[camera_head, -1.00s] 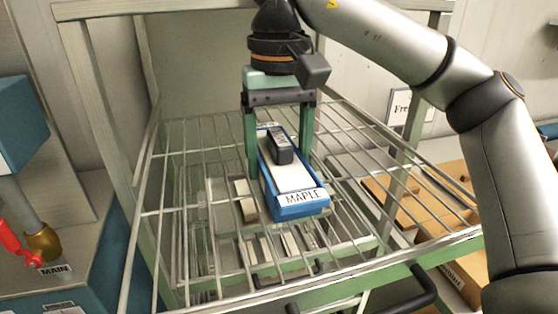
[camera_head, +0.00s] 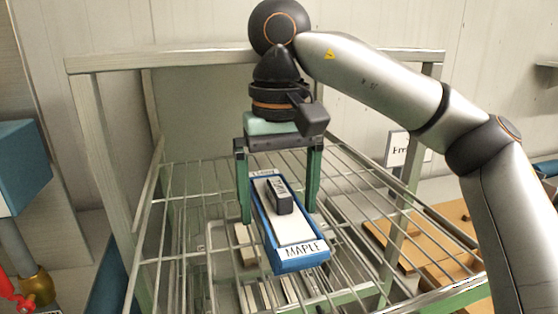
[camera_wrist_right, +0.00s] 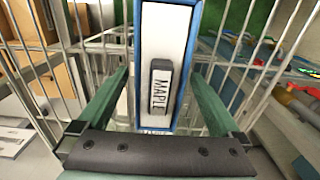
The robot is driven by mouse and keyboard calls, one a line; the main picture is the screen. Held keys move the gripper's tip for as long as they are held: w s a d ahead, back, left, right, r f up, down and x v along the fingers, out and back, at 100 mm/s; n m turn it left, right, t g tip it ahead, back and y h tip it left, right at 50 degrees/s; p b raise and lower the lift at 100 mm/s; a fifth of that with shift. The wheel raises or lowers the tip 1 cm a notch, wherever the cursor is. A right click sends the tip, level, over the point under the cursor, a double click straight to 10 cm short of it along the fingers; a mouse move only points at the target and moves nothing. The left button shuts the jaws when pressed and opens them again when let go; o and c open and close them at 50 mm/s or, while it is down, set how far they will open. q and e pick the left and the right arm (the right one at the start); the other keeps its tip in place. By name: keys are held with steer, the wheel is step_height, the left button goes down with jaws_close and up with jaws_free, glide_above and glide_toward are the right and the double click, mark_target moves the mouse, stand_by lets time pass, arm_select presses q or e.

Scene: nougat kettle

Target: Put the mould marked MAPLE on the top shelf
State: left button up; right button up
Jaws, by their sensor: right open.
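The blue mould marked MAPLE (camera_head: 295,258) lies on the wire top shelf (camera_head: 190,200). It has a white top and a dark handle block (camera_head: 279,196), also labelled MAPLE. My right gripper (camera_head: 280,210) is open, with one green finger on each side of the mould and gaps between fingers and mould. In the right wrist view the mould (camera_wrist_right: 182,40) stands between the two spread fingers (camera_wrist_right: 165,95), and the handle block shows its label. My left gripper is not in view.
Upright posts of the rack (camera_head: 112,140) stand at the left and right, with a top rail (camera_head: 200,58) behind the gripper. Pale blocks (camera_head: 247,245) sit below the wires. Wooden boxes (camera_head: 425,245) stand at the right. The shelf is bare around the mould.

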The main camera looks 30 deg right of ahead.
step_height(320, 180, up, 9)
steer(key=p, duration=0.3)
steer(key=shift+r, duration=1.15)
